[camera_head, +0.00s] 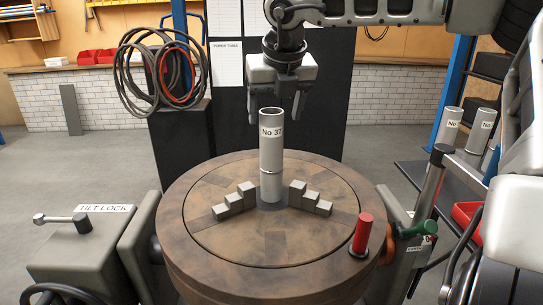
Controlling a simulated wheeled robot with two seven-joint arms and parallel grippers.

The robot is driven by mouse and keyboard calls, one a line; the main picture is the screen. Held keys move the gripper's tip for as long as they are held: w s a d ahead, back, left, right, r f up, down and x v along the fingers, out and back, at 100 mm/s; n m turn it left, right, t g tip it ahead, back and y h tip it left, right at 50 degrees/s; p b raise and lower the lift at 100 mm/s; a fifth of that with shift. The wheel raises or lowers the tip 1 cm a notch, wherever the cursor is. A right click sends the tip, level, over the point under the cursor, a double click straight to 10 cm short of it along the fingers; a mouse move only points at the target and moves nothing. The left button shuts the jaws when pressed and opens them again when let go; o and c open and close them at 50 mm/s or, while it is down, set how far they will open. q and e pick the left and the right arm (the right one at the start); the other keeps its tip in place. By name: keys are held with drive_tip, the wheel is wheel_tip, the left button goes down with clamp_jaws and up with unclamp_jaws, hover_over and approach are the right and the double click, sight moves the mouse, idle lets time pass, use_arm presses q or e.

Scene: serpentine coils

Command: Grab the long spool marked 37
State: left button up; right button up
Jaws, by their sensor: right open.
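A long, upright grey metal cylinder spool (271,150) stands at the middle of the round wooden table (205,250). My right gripper (276,101) points down directly above the spool. Its two fingers are apart, one on either side of the spool's open top, with nothing held between them. I cannot tell whether either finger touches the spool. My left gripper is not in view.
Stepped grey blocks (234,201) flank the spool's base, with more steps (310,199) on the right. A red cylindrical handle (362,233) stands at the table's right edge. Several similar spools (448,126) stand on a dark shelf at right. A tilt lock box (85,245) is at left.

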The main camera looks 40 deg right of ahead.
sight(270, 130)
drive_tip(key=x, duration=0.3)
drive_tip(key=a+p+x, duration=0.1)
drive_tip(key=x, duration=0.1)
drive_tip(key=shift+d+f, duration=0.1)
drive_tip(key=shift+f, duration=0.2)
clamp_jaws()
drive_tip(key=shift+r, duration=0.15)
